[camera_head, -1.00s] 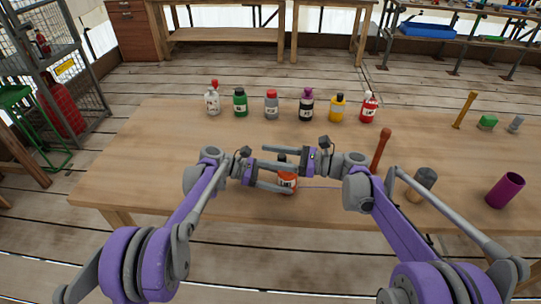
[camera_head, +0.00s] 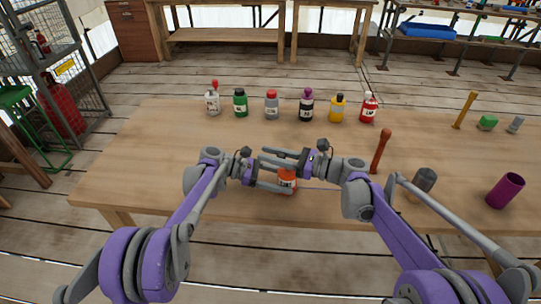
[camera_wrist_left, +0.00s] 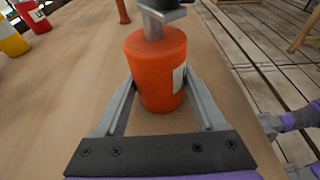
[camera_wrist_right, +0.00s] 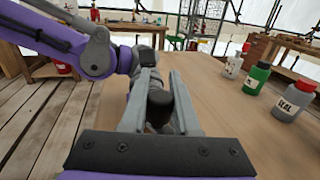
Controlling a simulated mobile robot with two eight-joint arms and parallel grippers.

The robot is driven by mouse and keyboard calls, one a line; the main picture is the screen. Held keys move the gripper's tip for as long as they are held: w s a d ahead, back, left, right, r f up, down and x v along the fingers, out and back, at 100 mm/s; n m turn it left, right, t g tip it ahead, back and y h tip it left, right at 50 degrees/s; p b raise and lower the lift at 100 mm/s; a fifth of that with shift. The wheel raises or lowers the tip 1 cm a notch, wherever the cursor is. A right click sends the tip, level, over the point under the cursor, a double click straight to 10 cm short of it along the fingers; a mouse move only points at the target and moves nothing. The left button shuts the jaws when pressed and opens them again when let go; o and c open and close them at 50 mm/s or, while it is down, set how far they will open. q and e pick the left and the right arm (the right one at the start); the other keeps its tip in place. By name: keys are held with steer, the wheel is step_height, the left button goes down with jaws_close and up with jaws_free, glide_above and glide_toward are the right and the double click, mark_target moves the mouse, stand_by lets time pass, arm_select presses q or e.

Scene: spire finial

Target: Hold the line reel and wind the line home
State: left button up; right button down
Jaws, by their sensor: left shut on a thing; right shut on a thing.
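The line reel (camera_head: 287,178) is an orange, bottle-like body with a white label, standing upright near the table's front edge. It fills the middle of the left wrist view (camera_wrist_left: 157,72). My left gripper (camera_head: 278,183) has its fingers on either side of the orange body and is shut on it. My right gripper (camera_head: 270,157) is above, shut on the dark knob at the reel's top; the knob shows in the right wrist view (camera_wrist_right: 159,108) between its fingers. A thin purple line (camera_head: 322,189) runs right from the reel and passes behind my right arm.
Several labelled bottles (camera_head: 272,105) stand in a row along the back of the table (camera_head: 160,150). A reddish-brown peg (camera_head: 381,150), a grey cylinder (camera_head: 424,180) and a purple cup (camera_head: 505,190) stand to the right. The table's left side is clear.

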steer(key=m+t+h, duration=0.1)
steer(key=t, duration=0.1)
steer(key=w+m+t+h, duration=0.1)
steer(key=m+t, duration=0.1)
steer(key=t, duration=0.1)
steer(key=shift+w+m, duration=0.15)
steer(key=shift+m, duration=0.15)
steer(key=m+t+h, duration=0.1)
steer(key=w+m+t+h, duration=0.1)
steer(key=t, duration=0.1)
steer(key=shift+d+m+h, duration=0.15)
steer(key=shift+m+h, duration=0.15)
steer(key=m+t+h, duration=0.1)
steer(key=w+m+t+h, duration=0.1)
steer(key=h, duration=0.1)
steer(key=d+m+t+h, duration=0.1)
steer(key=m+t+h, duration=0.1)
steer(key=shift+w+r, duration=0.15)
steer(key=shift+w, duration=0.2)
steer(key=shift+d+h, duration=0.15)
steer(key=shift+h, duration=0.25)
steer(key=c, duration=0.6)
jaws_free()
steer(key=shift+c, duration=0.2)
